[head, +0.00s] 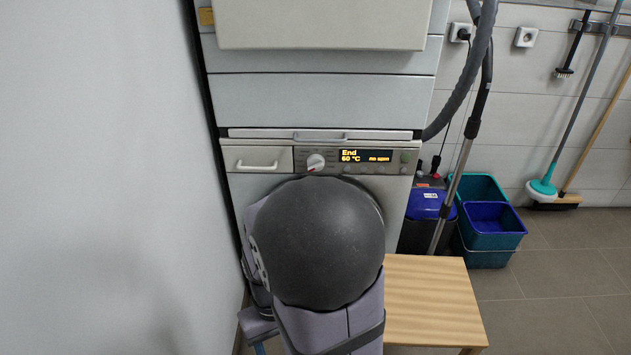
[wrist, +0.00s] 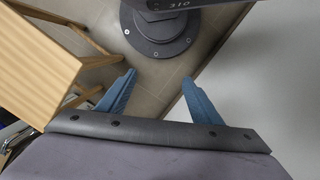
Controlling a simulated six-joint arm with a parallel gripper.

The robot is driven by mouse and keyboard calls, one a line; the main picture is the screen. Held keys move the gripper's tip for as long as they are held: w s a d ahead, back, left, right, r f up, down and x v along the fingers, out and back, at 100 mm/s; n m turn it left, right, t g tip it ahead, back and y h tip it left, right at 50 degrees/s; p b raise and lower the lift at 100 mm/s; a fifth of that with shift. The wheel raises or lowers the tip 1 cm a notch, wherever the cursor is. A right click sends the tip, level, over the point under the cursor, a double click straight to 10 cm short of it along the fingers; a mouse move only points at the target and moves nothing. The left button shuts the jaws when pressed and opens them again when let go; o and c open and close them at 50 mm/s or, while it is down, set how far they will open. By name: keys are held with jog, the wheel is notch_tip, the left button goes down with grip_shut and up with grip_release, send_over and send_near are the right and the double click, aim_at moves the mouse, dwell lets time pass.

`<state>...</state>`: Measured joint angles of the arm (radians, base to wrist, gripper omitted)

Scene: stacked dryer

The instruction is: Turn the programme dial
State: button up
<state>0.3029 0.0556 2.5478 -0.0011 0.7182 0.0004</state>
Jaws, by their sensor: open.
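The programme dial (head: 316,162) is a round white knob with a red mark, on the control panel of the lower machine in the head view. It sits between the drawer front and the lit display (head: 365,156), which reads "End" and "60 °C". My arm stands in front of the machine, below the dial, and hides most of the machine's front. In the wrist view my gripper (wrist: 158,92) has two blue fingers spread apart with nothing between them. It points down toward the floor, away from the dial. The dial is not in the wrist view.
A wooden stool (head: 428,300) stands right of my arm; a wooden top also shows in the wrist view (wrist: 35,60). A white wall (head: 100,180) is close on the left. A vacuum hose and tube (head: 462,150) and green and blue buckets (head: 490,240) stand on the right.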

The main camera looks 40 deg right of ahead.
notch_tip(320, 180, down, 7)
jog(key=s+d+m+y+b, duration=0.1)
jog(key=s+d+m+b, duration=0.1)
jog(key=d+b, duration=0.1)
jog(key=m+t+h+b, duration=0.2)
jog(key=m+t+h, duration=0.2)
jog(key=t+h, duration=1.05)
send_near(315, 169)
jog(key=x, duration=0.2)
jog(key=shift+x, duration=3.8)
jog(key=shift+s, duration=0.1)
jog(key=c, duration=1.1)
